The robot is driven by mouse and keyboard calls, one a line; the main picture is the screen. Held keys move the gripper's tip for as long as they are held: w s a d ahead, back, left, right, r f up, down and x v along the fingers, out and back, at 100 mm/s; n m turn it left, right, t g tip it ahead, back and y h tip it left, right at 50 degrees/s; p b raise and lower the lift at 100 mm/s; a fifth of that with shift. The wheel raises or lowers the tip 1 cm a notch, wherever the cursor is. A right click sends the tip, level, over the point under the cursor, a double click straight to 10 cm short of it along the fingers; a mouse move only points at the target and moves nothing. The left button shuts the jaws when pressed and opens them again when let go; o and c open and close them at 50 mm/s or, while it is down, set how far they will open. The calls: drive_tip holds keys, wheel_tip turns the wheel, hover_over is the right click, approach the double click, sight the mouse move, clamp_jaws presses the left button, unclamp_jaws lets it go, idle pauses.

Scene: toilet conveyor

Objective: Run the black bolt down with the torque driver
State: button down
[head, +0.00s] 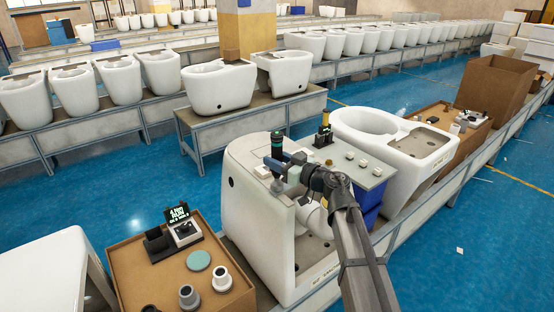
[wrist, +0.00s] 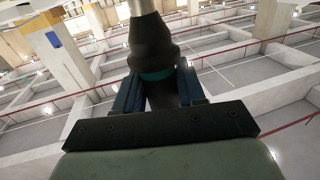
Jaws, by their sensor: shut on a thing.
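My gripper (head: 277,164) is shut on a dark driver with a teal band (head: 277,144), held roughly upright over the top of a white toilet (head: 246,205). In the wrist view the driver (wrist: 152,45) sits between the blue fingers of my gripper (wrist: 158,88), and a pale metal shaft shows at the top edge. The black bolt cannot be made out in either view; the driver's lower end is hidden by my gripper in the head view, so I cannot tell whether it touches anything.
A brown tray (head: 128,245) at lower left holds a black device with a lit display (head: 180,226), a teal disc and several fittings. A grey board (head: 370,176) with small white blocks and a yellow-and-black tool (head: 324,130) lies right of the toilet. Another white toilet (head: 395,140) stands beyond.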

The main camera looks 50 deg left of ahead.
sight(281, 148)
drive_tip(key=shift+f, duration=0.3)
idle(1.3)
drive_tip(key=shift+r, duration=0.15)
idle(1.4)
drive_tip(key=shift+r, duration=2.45)
